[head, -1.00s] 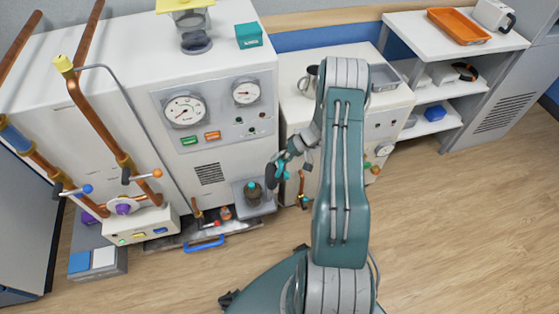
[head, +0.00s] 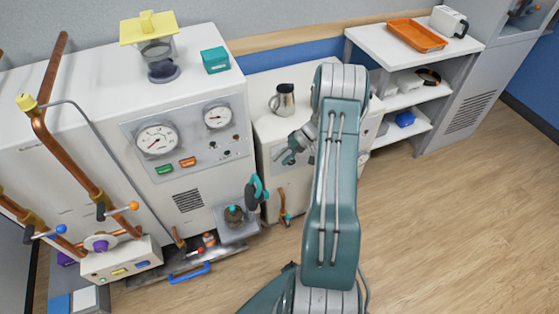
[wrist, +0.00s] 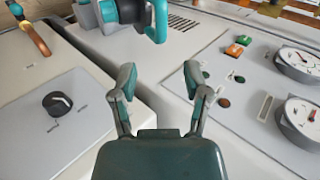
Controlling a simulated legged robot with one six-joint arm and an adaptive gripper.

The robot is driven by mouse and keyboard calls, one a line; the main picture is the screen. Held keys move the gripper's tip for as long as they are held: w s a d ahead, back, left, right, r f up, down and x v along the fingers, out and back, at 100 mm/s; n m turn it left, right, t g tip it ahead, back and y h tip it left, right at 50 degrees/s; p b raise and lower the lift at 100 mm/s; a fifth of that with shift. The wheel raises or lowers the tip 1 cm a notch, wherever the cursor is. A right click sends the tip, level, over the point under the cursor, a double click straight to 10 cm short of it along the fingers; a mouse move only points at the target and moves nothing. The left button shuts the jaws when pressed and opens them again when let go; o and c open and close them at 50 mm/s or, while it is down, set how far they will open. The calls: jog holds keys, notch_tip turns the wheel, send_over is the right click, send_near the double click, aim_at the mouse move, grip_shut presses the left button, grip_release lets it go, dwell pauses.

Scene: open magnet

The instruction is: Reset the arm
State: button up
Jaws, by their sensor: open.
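My gripper (head: 287,157) hangs at the end of my arm in the head view, in front of the lower white cabinet. In the wrist view its two fingers (wrist: 160,80) are spread wide with nothing between them.
The white machine (head: 190,225) with gauges and copper pipes fills the left. A metal jug (head: 283,99) stands on the lower cabinet. An orange tray (head: 417,35) lies on the shelf unit at the back right. The wooden floor (head: 440,240) at right is clear.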

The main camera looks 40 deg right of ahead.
jog(key=s+a+r+n+g+h, duration=0.1)
jog(key=a+r+h, duration=0.2)
jog(key=a+r, duration=0.65)
jog(key=s+a+r+n+g+h, duration=0.15)
jog(key=a+r, duration=0.45)
jog(key=r, duration=0.7)
jog(key=s+a+r+t+h, duration=0.2)
jog(key=s+a+r, duration=0.3)
jog(key=s, duration=0.3)
jog(key=s+a+r+t+h, duration=0.2)
jog(key=s+a+r+t, duration=0.1)
jog(key=s+a+r, duration=0.3)
jog(key=shift+s+a+h, duration=0.35)
jog(key=shift+s+a, duration=0.35)
jog(key=shift+s, duration=0.45)
jog(key=shift+n, duration=0.25)
